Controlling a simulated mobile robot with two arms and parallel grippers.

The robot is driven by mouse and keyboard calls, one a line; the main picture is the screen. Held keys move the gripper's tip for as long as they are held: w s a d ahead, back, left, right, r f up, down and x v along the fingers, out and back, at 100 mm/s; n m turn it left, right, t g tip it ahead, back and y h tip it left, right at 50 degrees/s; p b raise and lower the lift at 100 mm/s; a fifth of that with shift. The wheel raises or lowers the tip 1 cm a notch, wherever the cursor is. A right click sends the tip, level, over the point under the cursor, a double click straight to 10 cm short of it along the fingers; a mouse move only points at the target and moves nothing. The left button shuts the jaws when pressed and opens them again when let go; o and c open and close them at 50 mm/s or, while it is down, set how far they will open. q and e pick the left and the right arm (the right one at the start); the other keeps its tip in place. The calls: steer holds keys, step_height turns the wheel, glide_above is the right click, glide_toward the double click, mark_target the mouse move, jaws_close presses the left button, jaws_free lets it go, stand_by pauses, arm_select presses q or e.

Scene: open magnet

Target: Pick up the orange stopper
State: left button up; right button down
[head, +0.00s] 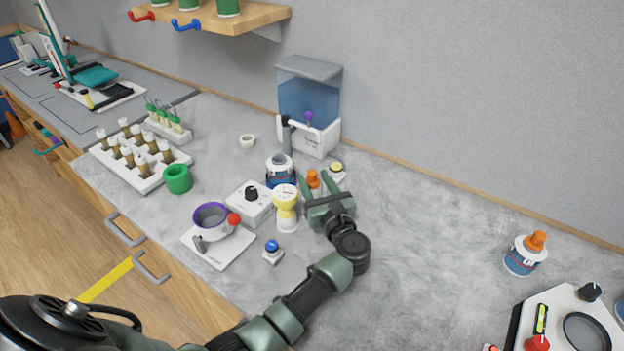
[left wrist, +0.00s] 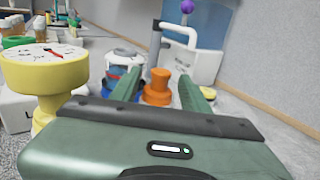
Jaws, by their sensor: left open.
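An orange stopper (head: 313,179) stands upright on the counter, near the water dispenser. It also shows in the left wrist view (left wrist: 157,88), with a narrower top and a wider base. My left gripper (head: 314,174) is open, with one finger on each side of the stopper. In the left wrist view the stopper appears between the fingers (left wrist: 160,76); I cannot tell whether they touch it. Another orange stopper (head: 537,240) sits on a blue-and-white jar (head: 521,262) at the right. My right gripper is not in view.
A yellow gauge pedestal (head: 286,205) stands close left of my left gripper, with a jar (head: 280,172) behind it. The water dispenser (head: 309,105) stands behind. A white device (head: 582,315) lies at front right. The counter (head: 430,240) between is clear.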

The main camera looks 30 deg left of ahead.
arm_select(q)
jaws_close()
steer(key=shift+d+r, duration=0.1)
